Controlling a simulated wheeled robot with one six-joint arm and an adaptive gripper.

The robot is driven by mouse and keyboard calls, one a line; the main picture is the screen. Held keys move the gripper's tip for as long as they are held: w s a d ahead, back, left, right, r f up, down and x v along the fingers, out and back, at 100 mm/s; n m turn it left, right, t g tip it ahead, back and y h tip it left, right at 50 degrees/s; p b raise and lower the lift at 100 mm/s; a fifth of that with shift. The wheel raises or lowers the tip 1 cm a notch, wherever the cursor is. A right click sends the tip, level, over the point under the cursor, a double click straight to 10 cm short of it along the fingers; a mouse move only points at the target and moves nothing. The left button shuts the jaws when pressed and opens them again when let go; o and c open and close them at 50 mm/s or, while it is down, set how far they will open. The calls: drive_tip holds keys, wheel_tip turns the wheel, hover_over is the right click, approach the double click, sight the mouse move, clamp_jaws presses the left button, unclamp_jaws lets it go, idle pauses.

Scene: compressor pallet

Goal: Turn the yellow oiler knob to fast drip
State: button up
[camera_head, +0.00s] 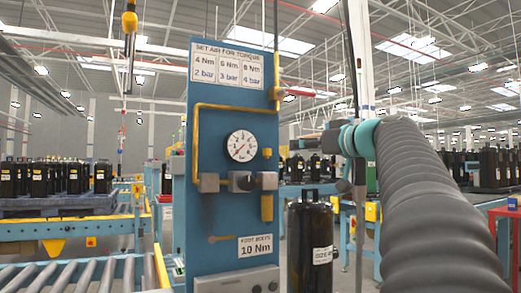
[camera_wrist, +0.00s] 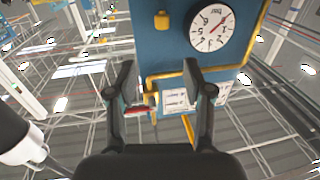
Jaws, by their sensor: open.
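The small yellow oiler knob (camera_head: 267,153) sits on top of the right-hand block of the air unit, right of the round gauge (camera_head: 242,146) on the blue panel (camera_head: 215,120). In the wrist view, which is turned over, the knob (camera_wrist: 162,20) shows at the top, left of the gauge (camera_wrist: 213,27). My gripper (camera_wrist: 158,82) is open, with nothing between its fingers. The knob appears beyond the fingertips and above them in that picture, apart from them. In the head view my gripper is small and dark, right of the panel; its fingertips are hard to make out.
A yellow pipe (camera_head: 196,135) runs around the gauge. A yellow bowl (camera_head: 267,207) hangs below the right-hand block. A black compressor (camera_head: 310,245) stands in front, right of the panel. Roller conveyors (camera_head: 75,276) lie at the left. The air before the panel looks clear.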

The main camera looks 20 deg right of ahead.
sight(267, 153)
drive_tip(key=w+a+p, duration=0.1)
drive_tip(key=w, duration=0.3)
drive_tip(key=w+a+p, duration=0.1)
drive_tip(key=w, duration=0.3)
drive_tip(key=w+a+p, duration=0.1)
drive_tip(key=w, duration=0.4)
drive_tip(key=shift+w, duration=0.1)
clamp_jaws()
